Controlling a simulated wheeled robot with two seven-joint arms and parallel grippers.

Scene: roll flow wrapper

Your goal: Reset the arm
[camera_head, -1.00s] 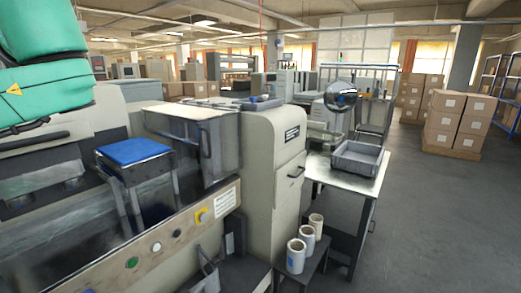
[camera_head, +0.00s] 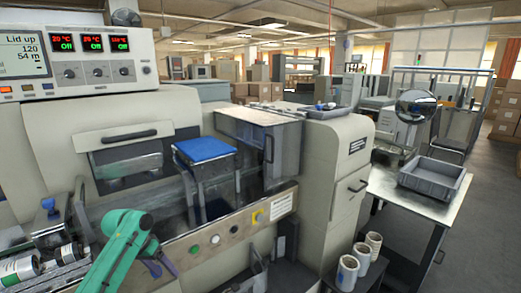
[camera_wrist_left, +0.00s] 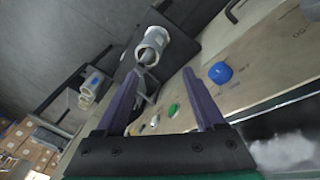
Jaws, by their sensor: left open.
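My left arm, green, comes in from the lower left of the head view. Its left gripper (camera_head: 160,263) has purple fingers and is in front of the machine's button panel (camera_head: 225,233). In the left wrist view the same gripper (camera_wrist_left: 160,76) shows its two purple fingers spread apart with nothing held between them. Beyond the fingertips a white roll (camera_wrist_left: 154,38) and a blue button (camera_wrist_left: 220,73) show, apart from the fingers. My right gripper is not in view.
The wrapping machine (camera_head: 320,150) fills the left and middle, with a display (camera_head: 25,55) reading "Lid up". Several white rolls (camera_head: 347,272) stand at its lower right. A grey tray (camera_head: 432,178) rests on a side table (camera_head: 405,195). Open floor (camera_head: 485,230) lies at the right.

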